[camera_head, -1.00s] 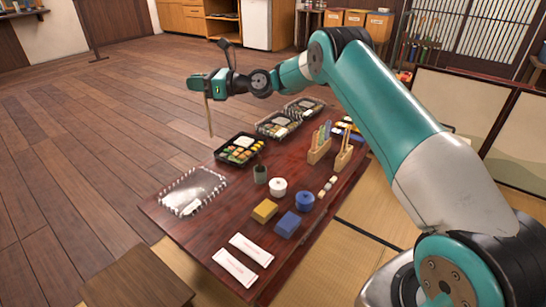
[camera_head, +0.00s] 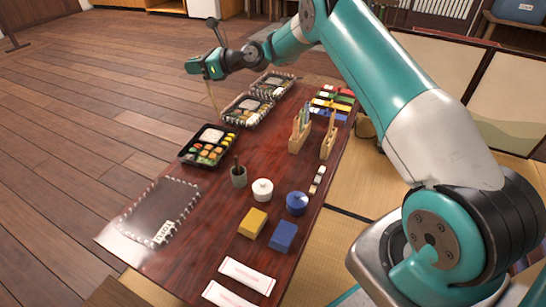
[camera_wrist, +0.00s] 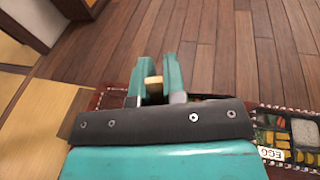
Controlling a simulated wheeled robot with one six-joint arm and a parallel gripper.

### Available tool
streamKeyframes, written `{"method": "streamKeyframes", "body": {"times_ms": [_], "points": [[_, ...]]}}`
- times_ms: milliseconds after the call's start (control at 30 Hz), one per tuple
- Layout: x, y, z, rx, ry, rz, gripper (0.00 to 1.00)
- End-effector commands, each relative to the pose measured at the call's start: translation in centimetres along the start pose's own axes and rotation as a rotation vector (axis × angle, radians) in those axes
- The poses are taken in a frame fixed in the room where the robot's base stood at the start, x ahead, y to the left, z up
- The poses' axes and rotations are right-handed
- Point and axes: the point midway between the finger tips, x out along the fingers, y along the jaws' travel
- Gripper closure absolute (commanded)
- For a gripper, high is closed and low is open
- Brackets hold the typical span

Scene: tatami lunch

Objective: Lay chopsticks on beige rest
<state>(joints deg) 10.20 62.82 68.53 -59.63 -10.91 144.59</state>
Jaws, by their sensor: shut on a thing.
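My gripper (camera_head: 203,68) is high above the far left edge of the low table. It is shut on the chopsticks (camera_head: 212,97), pale thin sticks that hang down, slightly tilted, from the jaws. In the wrist view a light wooden end of the chopsticks (camera_wrist: 153,84) shows between the teal fingers. A short row of small pale rests (camera_head: 317,181) lies along the right side of the table, far from my gripper. They are too small to tell which one is beige.
Wooden floor lies open to the left.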

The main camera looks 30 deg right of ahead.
Motion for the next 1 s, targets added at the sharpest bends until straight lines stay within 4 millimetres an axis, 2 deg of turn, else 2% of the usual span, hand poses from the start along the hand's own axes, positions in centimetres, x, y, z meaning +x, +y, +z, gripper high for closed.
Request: {"method": "streamKeyframes", "body": {"times_ms": [33,167,300,400,500,600,700,833,1000], "points": [[-0.1,-0.3,-3.6,0.01,0.081,-0.024,1.0],[-1.6,-0.8,-11.6,0.034,0.345,-0.084,1.0],[-4.8,-0.4,-19.8,0.076,0.651,-0.128,1.0],[-7.7,0.3,-24.8,0.108,0.845,-0.148,1.0],[-10.7,1.3,-28.6,0.137,0.991,-0.162,1.0],[-13.2,2.1,-31.1,0.158,1.087,-0.172,1.0],[-14.9,2.7,-32.4,0.173,1.141,-0.179,1.0],[-15.8,3.1,-33.1,0.178,1.169,-0.182,1.0],[-15.8,3.1,-33.7,0.178,1.171,-0.183,1.0]]}}
